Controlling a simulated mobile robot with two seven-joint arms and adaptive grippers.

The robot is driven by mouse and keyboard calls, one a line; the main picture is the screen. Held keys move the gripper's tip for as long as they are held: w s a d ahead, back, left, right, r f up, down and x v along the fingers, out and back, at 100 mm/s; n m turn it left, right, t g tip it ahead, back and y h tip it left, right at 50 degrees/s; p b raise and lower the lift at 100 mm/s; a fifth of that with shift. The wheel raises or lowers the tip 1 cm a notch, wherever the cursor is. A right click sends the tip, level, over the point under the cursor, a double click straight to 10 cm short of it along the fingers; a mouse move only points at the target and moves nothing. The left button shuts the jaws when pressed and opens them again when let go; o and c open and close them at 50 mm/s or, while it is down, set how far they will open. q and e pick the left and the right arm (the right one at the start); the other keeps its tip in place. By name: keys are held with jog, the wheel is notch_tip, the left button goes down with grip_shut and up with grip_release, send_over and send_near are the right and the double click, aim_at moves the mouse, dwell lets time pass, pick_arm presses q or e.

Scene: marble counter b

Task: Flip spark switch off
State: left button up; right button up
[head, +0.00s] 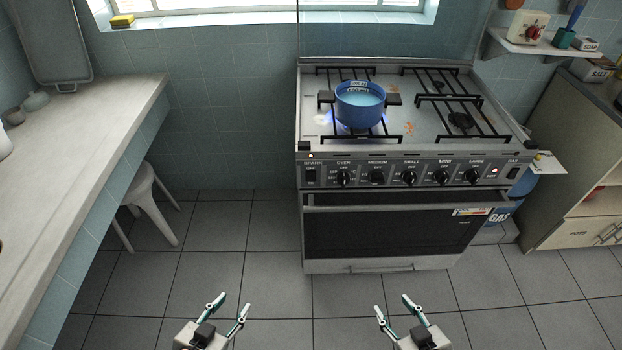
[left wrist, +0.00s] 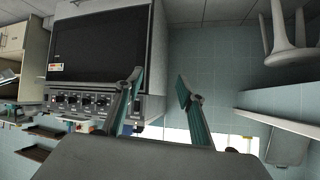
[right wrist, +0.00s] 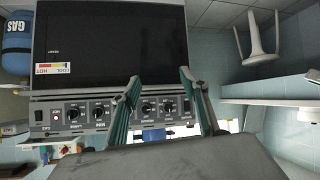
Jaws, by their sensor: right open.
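The spark switch (head: 311,176) is a dark rocker under the SPARK label, at the left end of the stove's control panel (head: 400,186). My left gripper (head: 234,302) is open and empty, low in the head view, in front of the stove and left of the switch. My right gripper (head: 391,303) is open and empty, right of the switch. Both are apart from the stove. The wrist views show the panel upside down beyond the fingers.
The oven handle (head: 400,203) juts out below. A counter (head: 75,120) and stool (head: 152,205) stand left.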

pick_arm(q)
jog(key=shift+w+r, duration=0.1)
jog(key=shift+w, duration=0.2)
jog(key=c, duration=0.6)
jog(key=w+d+r+m+t+b, duration=0.1)
jog(key=w+b, duration=0.1)
jog(key=w, duration=0.1)
jog(key=w+r+m+t+h+b, duration=0.1)
jog(key=w+m+b, duration=0.1)
jog(key=w, duration=0.2)
jog(key=w+d+r+m+b, duration=0.1)
jog(key=w, duration=0.2)
jog(key=shift+w+d+r+m+t+h+b, duration=0.2)
jog(key=shift+d+r+m+t+h+b, duration=0.15)
jog(key=shift+r+m+t+h+b, duration=0.05)
grip_shut()
jog(key=w+d+r+m+h+b, duration=0.2)
jog(key=w+d+m+h+b, duration=0.6)
jog(key=w+m+b, duration=0.4)
jog(key=m+b, duration=0.4)
jog(key=m, duration=0.2)
jog(key=shift+w, duration=0.2)
pick_arm(e)
notch_tip(320, 180, down, 12)
jog(key=a, duration=0.2)
jog(key=shift+w+a+f+y, duration=0.15)
jog(key=shift+w+f+y, duration=0.15)
jog(key=shift+w, duration=0.1)
